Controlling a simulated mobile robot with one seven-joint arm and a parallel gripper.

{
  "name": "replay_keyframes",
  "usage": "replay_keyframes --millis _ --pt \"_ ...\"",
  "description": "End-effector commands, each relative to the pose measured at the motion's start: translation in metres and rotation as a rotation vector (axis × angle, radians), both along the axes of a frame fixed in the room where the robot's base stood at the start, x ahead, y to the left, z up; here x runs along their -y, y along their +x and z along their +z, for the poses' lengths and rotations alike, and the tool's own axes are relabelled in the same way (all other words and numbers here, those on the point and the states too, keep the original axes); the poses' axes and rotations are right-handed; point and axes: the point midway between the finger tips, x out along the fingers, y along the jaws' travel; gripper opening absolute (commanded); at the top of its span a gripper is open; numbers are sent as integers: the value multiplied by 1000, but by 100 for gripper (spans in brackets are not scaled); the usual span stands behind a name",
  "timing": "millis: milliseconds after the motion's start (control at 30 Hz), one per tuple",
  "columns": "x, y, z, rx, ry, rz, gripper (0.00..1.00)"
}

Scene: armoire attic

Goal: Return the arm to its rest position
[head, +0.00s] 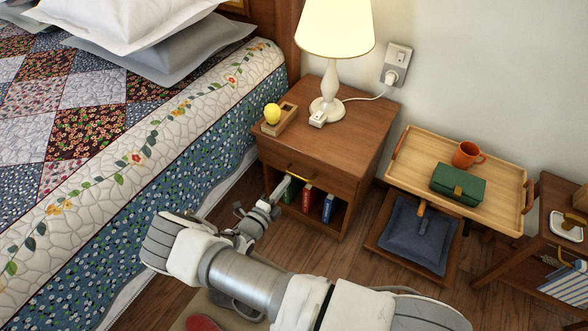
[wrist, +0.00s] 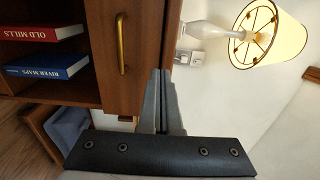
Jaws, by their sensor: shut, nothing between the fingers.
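My arm (head: 245,280) stretches across the lower middle of the head view toward the nightstand (head: 345,130). My gripper (head: 286,184) is in front of the nightstand's drawer, close to the brass handle (head: 300,178). In the wrist view, my gripper (wrist: 163,74) has its two grey fingers together, with nothing between them. The handle (wrist: 122,45) shows there to the left of the fingers, apart from them. The drawer front (wrist: 143,60) looks flush with the nightstand, though I cannot tell whether it is fully shut.
The bed (head: 120,140) is on the left. A tray table (head: 400,170) stands right, above a blue cushion (head: 415,235).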

Motion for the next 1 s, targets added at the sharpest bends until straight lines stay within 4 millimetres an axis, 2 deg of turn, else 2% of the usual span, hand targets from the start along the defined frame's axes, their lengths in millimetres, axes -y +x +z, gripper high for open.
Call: replay_keyframes --millis 33,200,400,800,867,1000 --pt "-9 -11 2 -2 1 4 0" --pt "-29 -42 1 -2 1 3 0" --pt "-43 -64 1 1 1 2 0" --pt "-46 -69 2 3 10 -8 0" --pt "-44 -68 6 10 32 -27 0" --pt "-36 -63 29 49 149 -123 0"
